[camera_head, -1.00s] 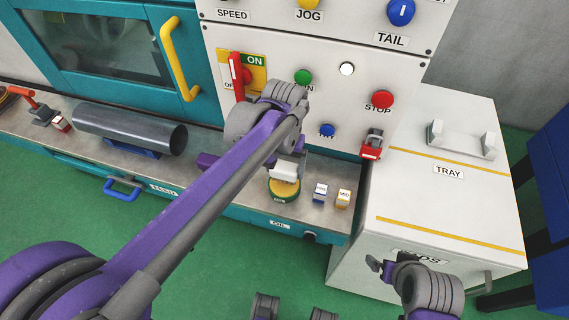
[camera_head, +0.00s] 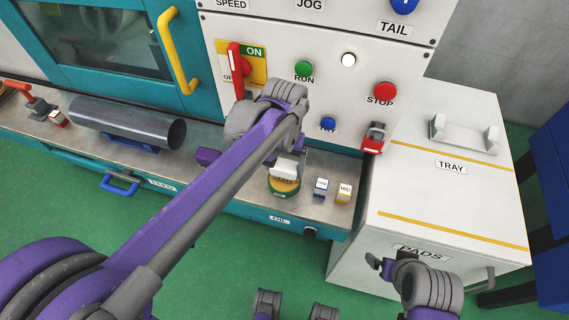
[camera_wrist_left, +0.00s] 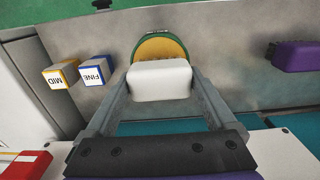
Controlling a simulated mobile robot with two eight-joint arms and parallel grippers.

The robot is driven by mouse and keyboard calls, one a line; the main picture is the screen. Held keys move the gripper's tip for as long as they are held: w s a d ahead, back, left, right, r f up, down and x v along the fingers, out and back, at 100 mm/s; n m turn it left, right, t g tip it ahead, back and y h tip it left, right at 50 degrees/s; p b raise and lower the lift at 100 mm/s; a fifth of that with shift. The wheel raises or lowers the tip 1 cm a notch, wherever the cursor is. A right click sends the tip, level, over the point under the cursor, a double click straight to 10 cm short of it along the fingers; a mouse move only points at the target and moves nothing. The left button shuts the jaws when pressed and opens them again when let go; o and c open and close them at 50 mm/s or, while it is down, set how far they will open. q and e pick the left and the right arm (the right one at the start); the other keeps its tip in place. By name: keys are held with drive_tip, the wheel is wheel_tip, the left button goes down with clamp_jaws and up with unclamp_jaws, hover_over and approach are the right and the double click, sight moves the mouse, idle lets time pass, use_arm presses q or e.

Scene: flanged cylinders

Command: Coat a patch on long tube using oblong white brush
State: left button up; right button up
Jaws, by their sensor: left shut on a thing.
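The long tube (camera_head: 128,122) is a dark grey hollow cylinder, lying in a blue cradle on the bench at the left. My left gripper (camera_wrist_left: 160,100) is shut on the oblong white brush (camera_wrist_left: 160,80), with one finger at each end of it. I cannot tell whether the brush touches the tin's pad. Part of my right arm shows at lower right, over the PADS cabinet; its jaw state is unclear.
Two small blocks, FINE (camera_head: 321,186) and MID (camera_head: 344,191), stand right of the tin. A purple block (camera_wrist_left: 295,56) is on its other side. The control panel (camera_head: 330,100) rises behind. A red-and-grey item (camera_head: 374,138) and the TRAY cabinet (camera_head: 450,195) are at right.

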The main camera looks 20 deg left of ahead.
sight(284, 165)
use_arm(q)
drive_tip(key=shift+f, duration=0.5)
idle(0.3)
drive_tip(key=shift+f, duration=0.1)
idle(0.8)
drive_tip(key=shift+r+p, duration=2.5)
drive_tip(key=shift+r, duration=1.1)
drive_tip(key=shift+f, duration=0.1)
